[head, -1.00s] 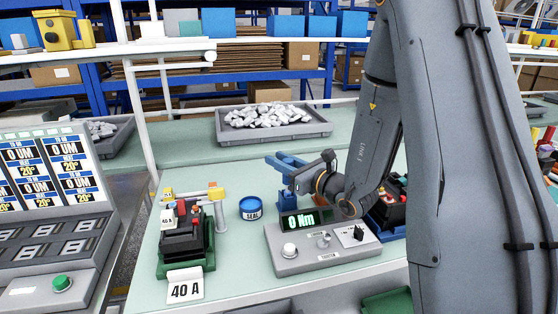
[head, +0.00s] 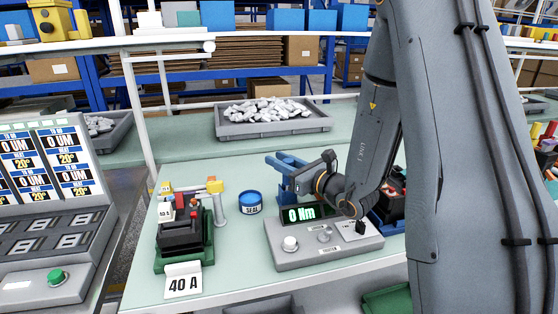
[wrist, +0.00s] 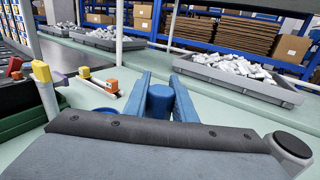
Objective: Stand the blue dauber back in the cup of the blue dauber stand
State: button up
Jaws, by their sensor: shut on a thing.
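My gripper (head: 280,161) has blue fingers and is over the bench, behind the grey torque box. In the wrist view its two fingers (wrist: 161,78) are on either side of a blue cylinder, the blue dauber (wrist: 160,100), which they hold. In the head view a blue piece shows just below the fingers, partly hidden by my wrist and the torque box. I cannot tell there which part is dauber and which is stand. The cup of the blue dauber stand is not clearly seen in either view.
A blue SEAL tin (head: 250,204) stands left of my gripper. A breaker in a green holder (head: 182,258) with a 40 A sign (head: 183,281) is further left. The torque box (head: 323,241) reads 0 Nm. A grey tray of pale parts (head: 272,124) lies behind.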

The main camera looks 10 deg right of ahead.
jog(key=shift+f+b, duration=0.35)
jog(key=shift+f, duration=0.15)
jog(key=o, duration=1.1)
jog(key=b+v, duration=0.1)
jog(key=v, duration=0.6)
jog(key=shift+s+d, duration=0.2)
jog(key=shift+s, duration=0.1)
jog(key=shift+a, duration=0.1)
